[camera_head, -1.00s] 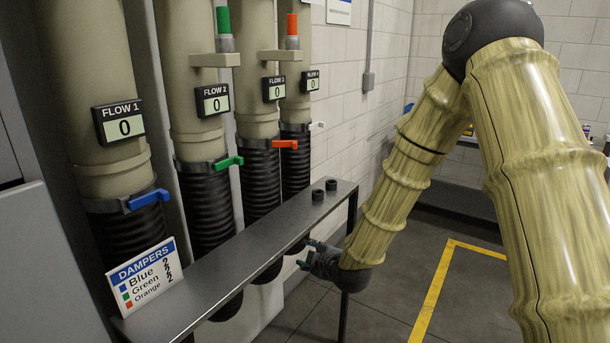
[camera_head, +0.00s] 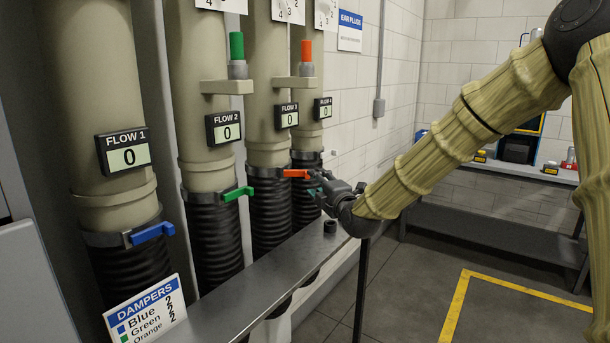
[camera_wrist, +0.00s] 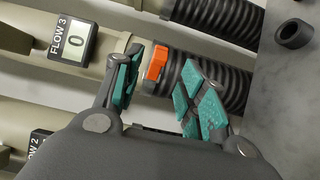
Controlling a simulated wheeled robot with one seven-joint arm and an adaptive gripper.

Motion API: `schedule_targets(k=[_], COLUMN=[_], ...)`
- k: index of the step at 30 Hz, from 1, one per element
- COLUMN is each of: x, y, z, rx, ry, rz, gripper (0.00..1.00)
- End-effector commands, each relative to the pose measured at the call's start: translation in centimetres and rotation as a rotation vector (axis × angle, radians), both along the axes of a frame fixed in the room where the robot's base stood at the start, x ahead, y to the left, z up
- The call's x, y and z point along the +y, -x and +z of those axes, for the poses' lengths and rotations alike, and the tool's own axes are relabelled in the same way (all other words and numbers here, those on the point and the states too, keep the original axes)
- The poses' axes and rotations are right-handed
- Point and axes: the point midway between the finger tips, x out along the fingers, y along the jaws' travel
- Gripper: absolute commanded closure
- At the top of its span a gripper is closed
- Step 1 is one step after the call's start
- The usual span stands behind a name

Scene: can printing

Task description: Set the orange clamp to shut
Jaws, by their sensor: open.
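The orange clamp (camera_head: 295,173) is a lever on a dark collar around the third pipe, just below the FLOW 3 display, which reads 0. In the head view its lever points right, toward my gripper (camera_head: 318,183). In the wrist view the orange clamp (camera_wrist: 156,62) lies between and beyond the teal-padded fingers of my gripper (camera_wrist: 160,90). The fingers are spread to either side of it. My gripper is open and holds nothing. Whether a finger touches the lever cannot be told.
The metal shelf (camera_head: 255,292) runs below the pipes, with a dark ring (camera_head: 330,226) on it near my gripper. The DAMPERS sign (camera_head: 146,310) stands at its near end. The green clamp (camera_head: 237,193) and blue clamp (camera_head: 150,233) sit on neighbouring pipes to the left.

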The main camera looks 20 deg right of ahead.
Motion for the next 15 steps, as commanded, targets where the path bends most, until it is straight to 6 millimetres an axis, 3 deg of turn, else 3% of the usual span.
schedule_targets(k=[15], x=[0.9], y=[-6.3], z=[0.0], rx=[0.002], ry=[-0.002], rz=[0.004], gripper=[0.59])
